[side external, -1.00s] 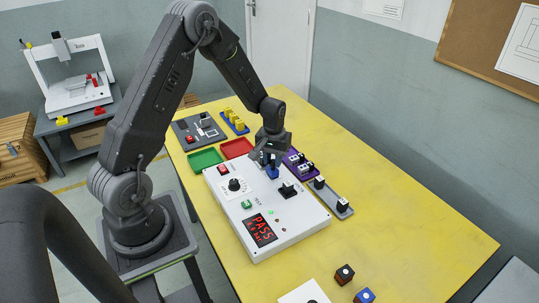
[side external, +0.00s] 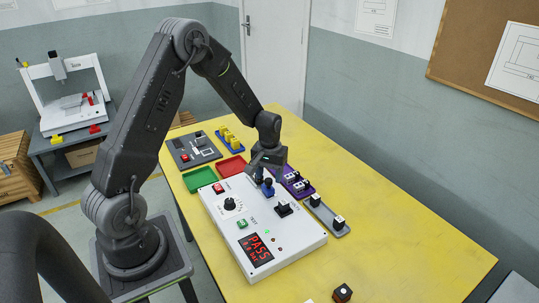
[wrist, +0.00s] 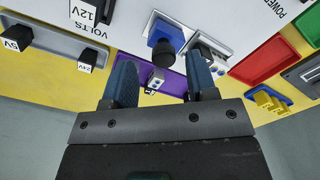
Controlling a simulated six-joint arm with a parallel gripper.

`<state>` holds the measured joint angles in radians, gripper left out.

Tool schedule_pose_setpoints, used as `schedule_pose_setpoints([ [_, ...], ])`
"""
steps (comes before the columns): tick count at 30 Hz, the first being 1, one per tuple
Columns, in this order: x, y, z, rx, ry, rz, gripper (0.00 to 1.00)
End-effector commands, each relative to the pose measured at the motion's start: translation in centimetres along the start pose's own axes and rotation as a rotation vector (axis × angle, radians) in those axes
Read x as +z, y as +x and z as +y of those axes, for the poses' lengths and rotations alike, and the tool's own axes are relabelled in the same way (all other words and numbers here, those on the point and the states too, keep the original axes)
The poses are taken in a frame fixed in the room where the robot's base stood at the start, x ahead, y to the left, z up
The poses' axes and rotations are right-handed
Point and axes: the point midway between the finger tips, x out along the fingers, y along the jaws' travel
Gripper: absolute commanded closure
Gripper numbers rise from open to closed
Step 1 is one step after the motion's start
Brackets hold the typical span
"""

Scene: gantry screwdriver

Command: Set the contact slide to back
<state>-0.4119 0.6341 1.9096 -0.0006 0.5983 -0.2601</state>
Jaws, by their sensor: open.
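The piece that I take for the contact slide is a blue block with a dark round knob, on the white tester box (side external: 287,256). It shows in the side view (side external: 268,189) and in the wrist view (wrist: 160,31). I cannot read a label for it or be sure of its setting. My gripper (side external: 263,178) is just above the slide's far end.
A purple tray (side external: 306,193) and a grey rack (side external: 330,220) stand right. Red (side external: 231,168) and green trays lie behind.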

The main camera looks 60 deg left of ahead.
Motion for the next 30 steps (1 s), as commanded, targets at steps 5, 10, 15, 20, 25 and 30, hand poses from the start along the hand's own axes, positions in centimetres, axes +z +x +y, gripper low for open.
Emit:
schedule_pose_setpoints([
  [5,-0.1,-4.1,0.0,0.002,0.000,0.007,0.48],
  [10,-0.1,-7.8,0.1,0.002,0.000,0.006,0.48],
  [15,0.0,-10.5,0.1,0.001,0.000,0.002,0.48],
  [20,0.0,-11.8,0.1,0.001,0.000,0.001,0.48],
  [25,0.1,-12.0,0.1,0.000,0.000,-0.001,0.48],
  [30,0.1,-12.0,0.1,0.000,0.001,-0.001,0.48],
])
